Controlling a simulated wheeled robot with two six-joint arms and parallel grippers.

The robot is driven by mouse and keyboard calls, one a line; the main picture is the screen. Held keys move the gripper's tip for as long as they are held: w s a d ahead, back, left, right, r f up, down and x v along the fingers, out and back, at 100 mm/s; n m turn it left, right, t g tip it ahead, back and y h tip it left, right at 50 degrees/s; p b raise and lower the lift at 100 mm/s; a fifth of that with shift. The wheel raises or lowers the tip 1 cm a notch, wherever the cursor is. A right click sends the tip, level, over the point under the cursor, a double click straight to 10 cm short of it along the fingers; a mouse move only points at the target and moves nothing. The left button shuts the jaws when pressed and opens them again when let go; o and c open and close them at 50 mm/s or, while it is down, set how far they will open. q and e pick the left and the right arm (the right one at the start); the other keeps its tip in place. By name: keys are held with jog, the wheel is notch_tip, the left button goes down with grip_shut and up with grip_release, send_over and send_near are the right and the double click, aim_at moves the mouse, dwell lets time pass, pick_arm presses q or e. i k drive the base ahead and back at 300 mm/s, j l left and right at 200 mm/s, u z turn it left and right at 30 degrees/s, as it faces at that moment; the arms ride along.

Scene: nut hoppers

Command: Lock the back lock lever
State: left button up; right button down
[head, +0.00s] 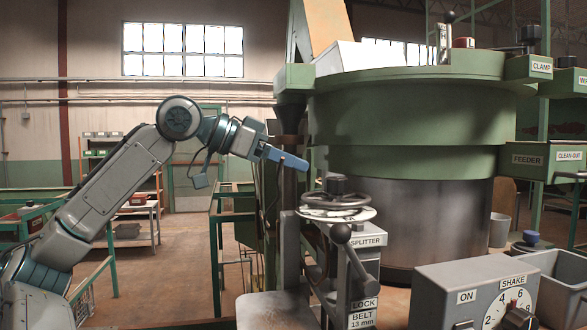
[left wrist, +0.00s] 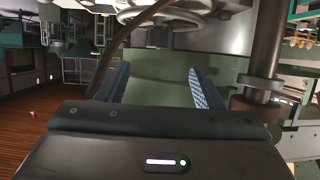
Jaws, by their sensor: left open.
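A lever with a dark ball knob (head: 340,233) stands in front of the splitter post in the head view. Its arm slants down to the right, above a plate (head: 362,309) reading LOCK and BELT 13 mm. I cannot tell whether this is the back lock lever, and no other lever marked as a lock shows clearly. My left gripper (head: 291,160) is above and to the left of the knob, beside the dark vertical post (head: 289,190), apart from the lever. In the left wrist view its two blue fingers (left wrist: 157,85) are spread with nothing between them. My right gripper is out of view.
A handwheel (head: 335,202) sits over a round dial near the SPLITTER label (head: 366,241). The big green hopper bowl (head: 410,130) stands behind. A grey control box (head: 475,290) with ON and SHAKE labels is front right. Open floor shows at left.

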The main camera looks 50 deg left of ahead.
aim_at(340, 233)
jog(key=k+j, duration=0.7)
jog(key=k, duration=0.2)
